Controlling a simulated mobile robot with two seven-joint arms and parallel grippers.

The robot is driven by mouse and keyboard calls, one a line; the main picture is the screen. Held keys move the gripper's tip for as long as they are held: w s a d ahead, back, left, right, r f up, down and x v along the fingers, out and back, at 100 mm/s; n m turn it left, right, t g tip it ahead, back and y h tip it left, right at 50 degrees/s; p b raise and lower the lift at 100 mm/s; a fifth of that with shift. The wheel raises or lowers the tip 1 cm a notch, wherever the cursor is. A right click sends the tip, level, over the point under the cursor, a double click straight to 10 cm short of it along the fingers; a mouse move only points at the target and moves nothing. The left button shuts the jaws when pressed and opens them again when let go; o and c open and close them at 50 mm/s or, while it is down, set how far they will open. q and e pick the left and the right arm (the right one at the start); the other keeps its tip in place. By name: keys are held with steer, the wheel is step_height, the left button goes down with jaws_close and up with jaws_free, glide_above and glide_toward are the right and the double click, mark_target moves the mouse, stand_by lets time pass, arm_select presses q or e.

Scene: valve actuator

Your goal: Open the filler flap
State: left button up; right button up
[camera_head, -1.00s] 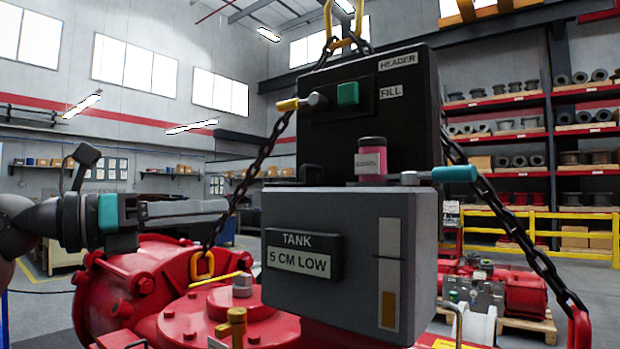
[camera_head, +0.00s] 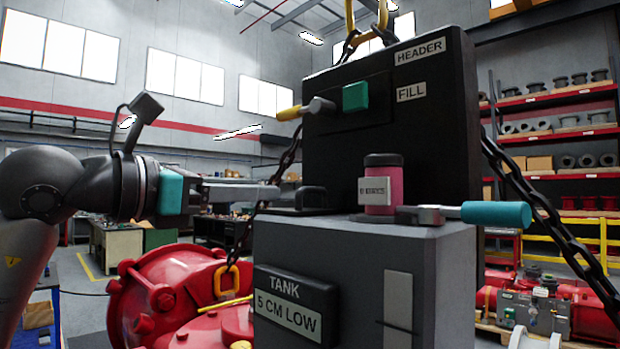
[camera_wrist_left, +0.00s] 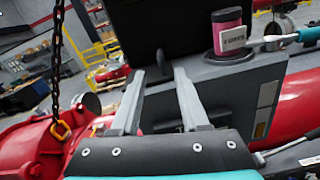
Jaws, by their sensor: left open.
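The grey tank (camera_head: 365,255) carries a TANK label plate reading 5 CM LOW (camera_head: 295,303). A low black piece with a raised handle (camera_head: 311,197), apparently the filler flap, lies on the left of the tank's top and looks shut. My left gripper (camera_head: 274,191) is just left of this handle, at about its height; I cannot tell whether they touch. In the left wrist view its two fingers (camera_wrist_left: 158,73) are apart with nothing visibly held. The flap is hard to make out there. My right gripper is not in view.
A pink bottle (camera_head: 378,188) and a teal-handled lever (camera_head: 495,214) are on the tank's top. The black header box (camera_head: 430,120) behind has a green button (camera_head: 355,96) and a yellow-tipped lever (camera_head: 292,113). Chains (camera_head: 530,190) slope down either side.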

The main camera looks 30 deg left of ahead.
mark_target(309, 190)
arm_select(q)
steer(key=p+x, duration=0.4)
steer(key=x, duration=0.5)
steer(key=shift+w+d+r, duration=0.1)
steer(key=shift+w+d, duration=0.05)
steer(key=shift+w, duration=0.1)
steer(key=shift+w+d, duration=0.2)
steer(key=shift+w, duration=0.4)
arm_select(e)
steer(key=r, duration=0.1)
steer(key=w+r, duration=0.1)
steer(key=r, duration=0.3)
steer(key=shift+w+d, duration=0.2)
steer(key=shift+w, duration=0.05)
arm_select(q)
steer(key=shift+c, duration=0.4)
jaws_close()
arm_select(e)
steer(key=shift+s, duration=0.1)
